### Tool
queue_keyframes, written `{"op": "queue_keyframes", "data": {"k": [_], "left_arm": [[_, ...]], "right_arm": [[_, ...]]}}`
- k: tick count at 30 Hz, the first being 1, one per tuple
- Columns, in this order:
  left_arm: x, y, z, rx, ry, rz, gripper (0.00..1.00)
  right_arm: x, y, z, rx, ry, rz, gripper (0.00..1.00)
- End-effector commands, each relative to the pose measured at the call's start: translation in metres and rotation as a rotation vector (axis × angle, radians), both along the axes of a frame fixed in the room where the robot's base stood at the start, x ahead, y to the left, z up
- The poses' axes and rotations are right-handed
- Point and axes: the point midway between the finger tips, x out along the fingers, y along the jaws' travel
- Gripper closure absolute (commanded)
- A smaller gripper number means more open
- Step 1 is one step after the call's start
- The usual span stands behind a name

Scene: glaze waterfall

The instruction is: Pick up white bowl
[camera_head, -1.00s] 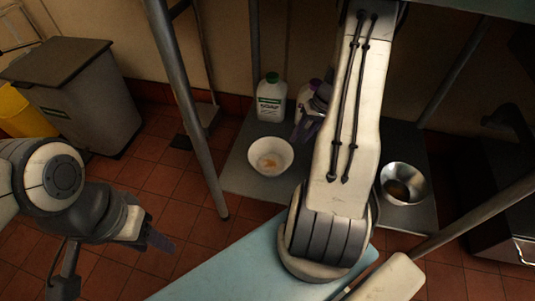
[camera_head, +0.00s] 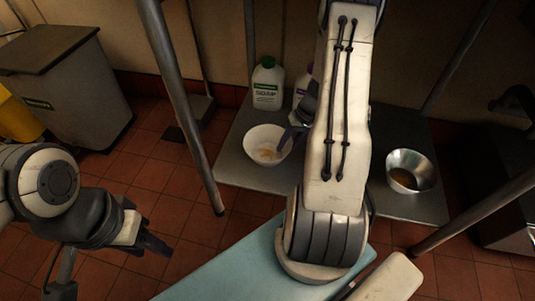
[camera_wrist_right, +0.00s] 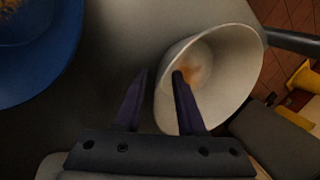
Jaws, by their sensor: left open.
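The white bowl (camera_head: 262,151), with orange-brown residue inside, stands on the grey low shelf, left of my right arm. In the right wrist view the bowl (camera_wrist_right: 222,62) lies ahead of my right gripper (camera_wrist_right: 160,76). That gripper is open; one finger reaches over the bowl's inside and the other is outside its wall, with the near rim between them. I cannot tell whether either finger touches the bowl. In the head view my right arm hides most of this gripper. My left gripper (camera_head: 155,243) is open and empty above the tiled floor at lower left.
A white bottle with a green label (camera_head: 267,84) stands behind the bowl, with a partly hidden purple-and-white bottle beside it. A metal bowl (camera_head: 409,171) stands right of my arm. A blue round vessel (camera_wrist_right: 40,50) shows in the wrist view. Table legs (camera_head: 180,100) frame the shelf (camera_head: 237,172).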

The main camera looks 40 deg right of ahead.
Motion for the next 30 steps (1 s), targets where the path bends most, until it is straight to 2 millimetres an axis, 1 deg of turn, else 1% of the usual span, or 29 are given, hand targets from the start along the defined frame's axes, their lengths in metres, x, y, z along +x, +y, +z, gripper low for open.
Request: {"op": "queue_keyframes", "data": {"k": [4,5,6,7,8,30], "left_arm": [[0.0000,0.0000,0.0015,0.000,0.000,0.000,0.50],[0.0001,-0.0001,0.0015,0.000,0.000,0.000,0.50],[0.0001,-0.0001,0.0015,0.000,0.000,0.000,0.50],[0.0001,-0.0001,0.0015,0.000,0.000,0.000,0.50],[0.0001,-0.0001,0.0015,0.000,0.000,0.000,0.50],[0.0000,0.0000,0.0014,0.000,0.000,0.000,0.50]], "right_arm": [[0.0001,0.0000,0.0015,0.000,0.000,0.000,0.61],[0.0002,-0.0001,0.0016,0.000,0.000,0.000,0.65],[0.0002,-0.0001,0.0016,0.000,0.000,0.000,0.81],[0.0002,-0.0001,0.0016,0.000,0.000,0.000,0.92],[0.0002,-0.0001,0.0016,0.000,0.000,0.000,1.00],[0.0003,-0.0004,0.0016,0.000,-0.001,0.000,1.00]]}}
